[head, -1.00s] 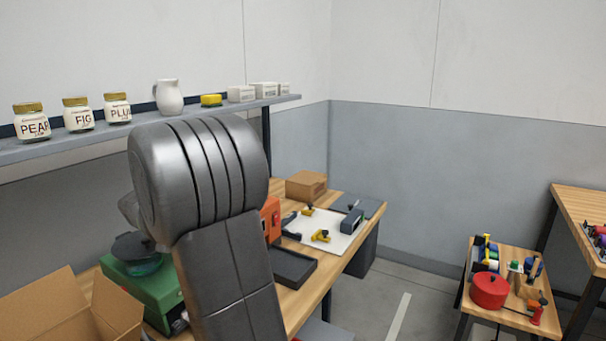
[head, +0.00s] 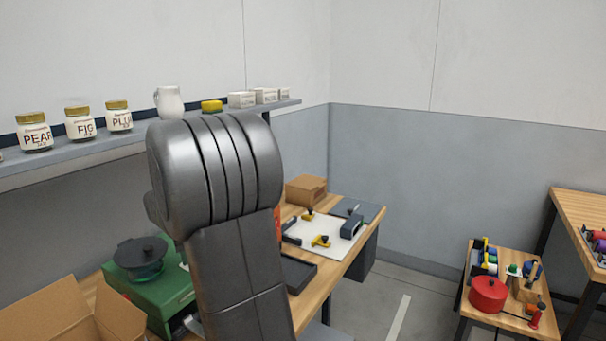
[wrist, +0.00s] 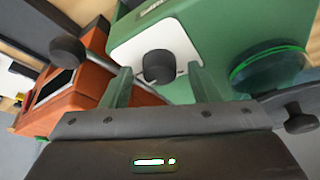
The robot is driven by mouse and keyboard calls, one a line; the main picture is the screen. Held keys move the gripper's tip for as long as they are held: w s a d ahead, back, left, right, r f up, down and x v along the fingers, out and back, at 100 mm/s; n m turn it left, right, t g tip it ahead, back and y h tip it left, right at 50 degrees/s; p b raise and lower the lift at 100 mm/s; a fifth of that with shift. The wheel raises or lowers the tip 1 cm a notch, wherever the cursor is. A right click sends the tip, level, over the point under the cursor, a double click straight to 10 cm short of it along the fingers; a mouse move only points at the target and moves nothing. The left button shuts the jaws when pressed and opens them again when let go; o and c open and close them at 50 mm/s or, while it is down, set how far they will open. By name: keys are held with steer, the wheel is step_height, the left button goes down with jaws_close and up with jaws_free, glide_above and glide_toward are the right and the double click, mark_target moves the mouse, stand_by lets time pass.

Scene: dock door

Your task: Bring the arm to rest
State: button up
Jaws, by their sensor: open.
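My arm rises in the middle of the head view, bent at the top, and it hides my gripper there. In the wrist view my gripper (wrist: 160,82) is open, its two fingers apart with nothing held between them. Beyond the fingers is a green machine (wrist: 225,28) with a white front panel and a dark round knob (wrist: 158,66), which shows in the gap between the fingertips. I cannot tell how far the knob is from the fingers. The green machine also shows in the head view (head: 172,300), left of my arm, with a dark lidded pot (head: 140,258) on it.
An orange device (wrist: 60,95) stands left of my gripper. An open cardboard box (head: 50,315) is at lower left. A shelf (head: 60,168) with jars runs behind my arm. A white board (head: 325,238) lies on the workbench. A small table with a red pot (head: 488,294) stands right; floor between is clear.

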steer(key=shift+n, duration=0.5)
steer(key=shift+v, duration=0.8)
steer(key=shift+s+d+r, duration=0.15)
steer(key=shift+d+r, duration=0.05)
steer(key=shift+r, duration=0.25)
steer(key=shift+f, duration=0.1)
